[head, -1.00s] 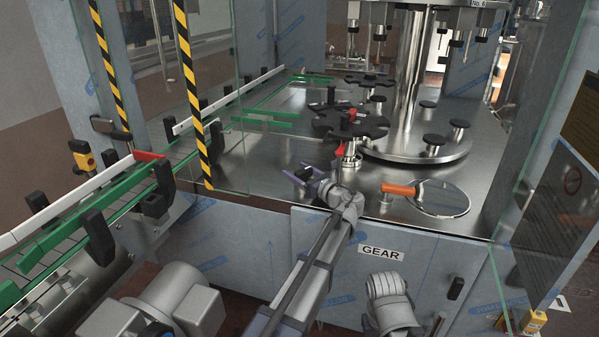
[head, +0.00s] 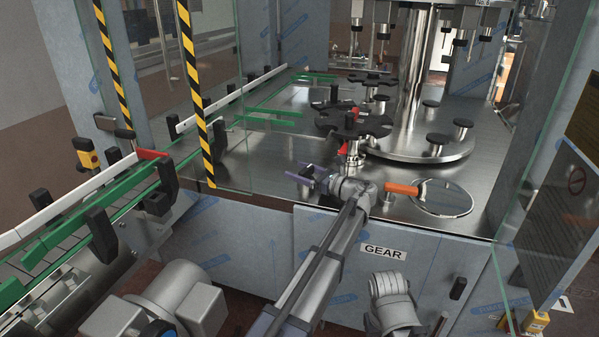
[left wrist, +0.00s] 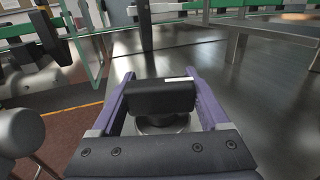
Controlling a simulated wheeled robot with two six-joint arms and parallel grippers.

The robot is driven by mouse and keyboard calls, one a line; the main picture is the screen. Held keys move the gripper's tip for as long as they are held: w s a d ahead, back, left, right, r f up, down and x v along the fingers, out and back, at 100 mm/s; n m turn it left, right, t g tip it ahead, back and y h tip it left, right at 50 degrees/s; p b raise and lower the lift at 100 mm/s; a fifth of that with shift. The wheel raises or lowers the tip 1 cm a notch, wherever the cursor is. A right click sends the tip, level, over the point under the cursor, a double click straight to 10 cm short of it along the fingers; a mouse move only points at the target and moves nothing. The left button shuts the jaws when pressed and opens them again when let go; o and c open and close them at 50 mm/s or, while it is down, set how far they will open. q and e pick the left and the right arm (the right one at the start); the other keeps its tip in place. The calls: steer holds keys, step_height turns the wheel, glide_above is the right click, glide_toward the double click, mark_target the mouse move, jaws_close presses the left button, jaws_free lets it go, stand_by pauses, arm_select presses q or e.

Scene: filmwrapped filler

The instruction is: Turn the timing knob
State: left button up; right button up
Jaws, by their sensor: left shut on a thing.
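The timing knob (left wrist: 158,98) is a black bar-shaped handle on a round dark base, with a white mark on its top towards the right, in the left wrist view. The two purple fingers of my left gripper (left wrist: 162,88) stand on either side of it and are shut on it. In the head view my left gripper (head: 304,177) is low over the front of the steel machine table, pointing left; the knob is too small and covered to make out there. My right gripper is not in view.
An orange-handled part (head: 402,190) and a round plate (head: 441,198) lie right of my left wrist. A black star wheel (head: 354,124) stands behind it. A striped post (head: 193,95) and green-railed conveyor (head: 75,232) are to the left. Glass panels flank the opening.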

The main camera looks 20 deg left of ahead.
arm_select(q)
steer(key=o, duration=1.2)
steer(key=shift+o, duration=0.2)
steer(key=shift+m+t, duration=0.3)
steer(key=shift+t, duration=0.2)
